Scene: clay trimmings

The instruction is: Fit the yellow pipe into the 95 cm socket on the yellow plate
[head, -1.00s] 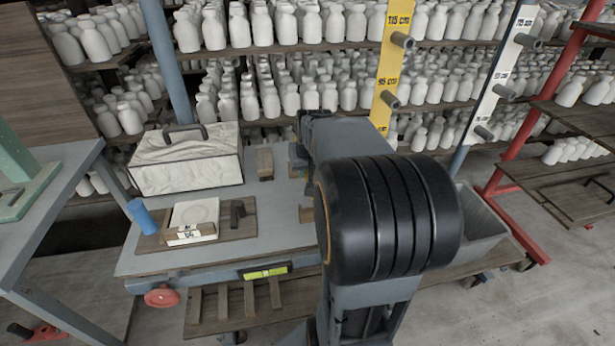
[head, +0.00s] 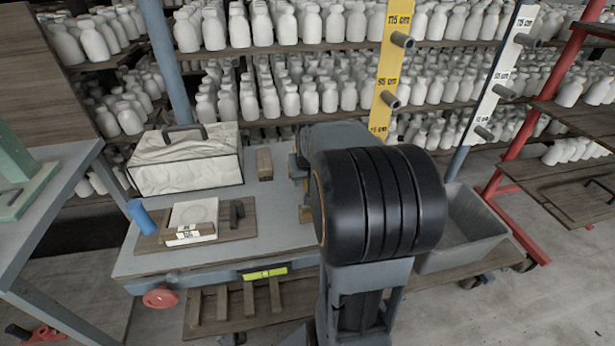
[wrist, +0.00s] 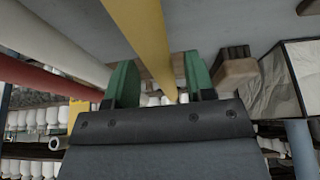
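The yellow plate (head: 385,82) stands at the back right in the head view, marked 115 cm and 95 cm. A grey tubular socket (head: 390,99) sits beside its 95 cm mark. A lower part of the plate is hidden behind my arm. In the wrist view the yellow pipe (wrist: 148,38) runs from the top edge down between the green fingertips of my gripper (wrist: 160,82). The fingers stand apart, with a visible gap on each side of the pipe. In the head view my arm hides the pipe and the fingers.
Red (wrist: 50,78) and white (wrist: 50,40) pipes lie left of the yellow one. A white plate (head: 504,75) with sockets stands to the right. On the bench are a clay-white box (head: 185,168), a blue cylinder (head: 141,217) and wooden blocks. A grey bin (head: 465,245) stands right.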

